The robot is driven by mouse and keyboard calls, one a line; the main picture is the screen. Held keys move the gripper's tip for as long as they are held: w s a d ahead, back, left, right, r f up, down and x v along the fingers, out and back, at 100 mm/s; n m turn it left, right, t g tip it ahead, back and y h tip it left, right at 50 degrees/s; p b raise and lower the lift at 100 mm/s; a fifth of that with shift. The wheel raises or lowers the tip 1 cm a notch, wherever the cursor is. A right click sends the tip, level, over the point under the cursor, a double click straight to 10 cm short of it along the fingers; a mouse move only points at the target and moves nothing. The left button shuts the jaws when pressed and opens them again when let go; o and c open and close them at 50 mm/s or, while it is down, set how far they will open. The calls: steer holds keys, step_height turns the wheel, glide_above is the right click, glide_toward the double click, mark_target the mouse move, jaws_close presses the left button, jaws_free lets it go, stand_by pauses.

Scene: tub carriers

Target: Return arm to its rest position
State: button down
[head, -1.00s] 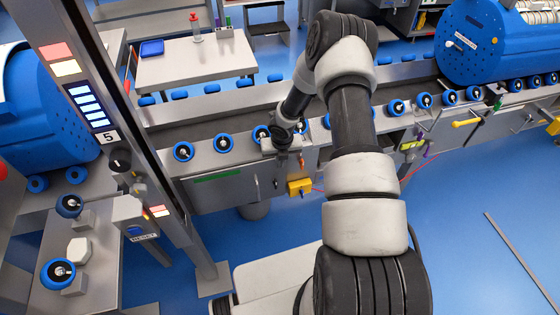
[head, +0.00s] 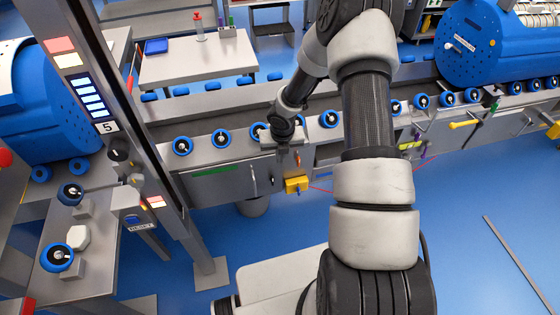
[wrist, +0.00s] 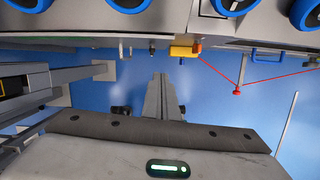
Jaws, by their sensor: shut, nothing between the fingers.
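My arm rises from the lower right of the head view, bends at an elbow near the top and comes down to a dark wrist in front of the conveyor (head: 205,168). In the wrist view my gripper (wrist: 159,82) has its fingers together in the middle of the picture, with nothing between them. The fingers are over open blue floor, apart from the conveyor front at the top of that view. In the head view the fingertips are too small to make out.
Blue-rimmed rollers (head: 221,139) line the conveyor. A yellow box (head: 296,184) with a red cord hangs on its front. Large blue tubs (head: 475,45) stand at left and right. A grey post (head: 150,130) with a lit panel stands left.

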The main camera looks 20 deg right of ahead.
steer(key=s+d+r+m+t+h+p, duration=0.15)
steer(key=s+r+m, duration=0.45)
steer(key=r, duration=1)
steer(key=s+d+r+m+g+h+p, duration=0.1)
steer(key=r+m+p, duration=0.1)
steer(key=r+m, duration=1)
steer(key=s+a+r+m+t+y+p, duration=0.1)
steer(key=s+a+r+m, duration=0.3)
steer(key=s+r+m, duration=0.4)
steer(key=s+a+r+m+t+y+p, duration=0.1)
steer(key=s+a+r+m+y, duration=0.1)
steer(key=s+r+m, duration=0.6)
steer(key=s+a+r, duration=0.1)
steer(key=s+r, duration=0.1)
steer(key=s, duration=0.3)
steer(key=shift+a+r, duration=0.35)
steer(key=shift+w, duration=0.1)
